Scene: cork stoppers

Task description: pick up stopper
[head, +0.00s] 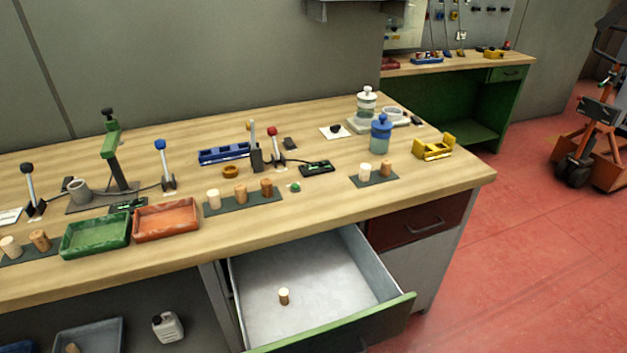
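Several cork stoppers show in the head view. One small light stopper (284,296) stands upright in the open drawer (325,262), left of its middle. On the bench, a pale stopper (213,199), a tan one (240,194) and a browner one (266,187) stand on a dark mat (245,203). A pale stopper (365,172) and an orange-brown one (386,168) stand on a smaller mat to the right. Two more, a pale one (10,246) and a tan one (40,240), stand at the far left. My gripper is not in view.
Green (95,236) and orange (166,221) trays sit near the bench's front edge. Upright levers (165,165) and a green press (112,145) stand behind. The drawer's green front (340,328) sticks out. A grey bin (90,337) and white canister (168,326) sit below.

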